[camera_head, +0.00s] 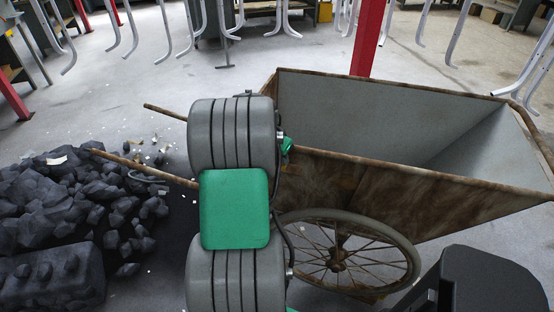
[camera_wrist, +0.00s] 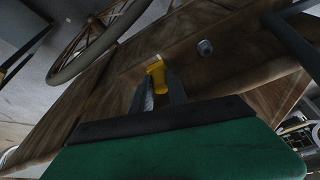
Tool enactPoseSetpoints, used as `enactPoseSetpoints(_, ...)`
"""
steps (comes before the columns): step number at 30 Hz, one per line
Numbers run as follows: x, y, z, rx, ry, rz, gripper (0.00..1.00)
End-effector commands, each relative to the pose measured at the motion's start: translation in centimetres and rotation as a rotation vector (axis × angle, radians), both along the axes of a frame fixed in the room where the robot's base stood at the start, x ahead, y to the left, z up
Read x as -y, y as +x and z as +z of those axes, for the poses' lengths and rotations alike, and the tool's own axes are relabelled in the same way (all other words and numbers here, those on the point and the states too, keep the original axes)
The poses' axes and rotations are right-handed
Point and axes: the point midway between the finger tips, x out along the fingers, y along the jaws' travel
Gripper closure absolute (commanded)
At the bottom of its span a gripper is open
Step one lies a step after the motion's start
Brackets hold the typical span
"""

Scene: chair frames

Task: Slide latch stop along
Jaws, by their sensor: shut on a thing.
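A small yellow piece, which looks like the latch stop (camera_wrist: 157,68), sits against the brown side of the cart in the wrist view. My gripper (camera_wrist: 160,80) has its two dark fingers on either side of this yellow piece and is shut on it. In the head view my grey and green arm stands in front of the cart (camera_head: 345,178), and the gripper and yellow piece are hidden.
A small grey knob (camera_wrist: 204,47) sticks out of the panel near the fingers. The cart's spoked wheel (camera_head: 340,262) is right of my arm. Dark rocks (camera_head: 60,210) lie at the left. A red post (camera_head: 368,38) and hanging metal chair frames (camera_head: 280,20) are behind.

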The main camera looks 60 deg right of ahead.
Motion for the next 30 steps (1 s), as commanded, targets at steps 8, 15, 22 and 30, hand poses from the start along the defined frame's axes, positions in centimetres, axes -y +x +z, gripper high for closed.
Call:
enactPoseSetpoints(8,0.0,-0.2,0.0,-0.001,0.001,-0.004,0.71)
enactPoseSetpoints(15,-0.1,0.0,0.0,-0.001,0.001,0.000,0.58)
enactPoseSetpoints(22,-0.2,0.0,0.5,0.000,-0.001,0.000,0.58)
enactPoseSetpoints(30,-2.1,0.5,5.3,0.002,-0.002,0.000,0.58)
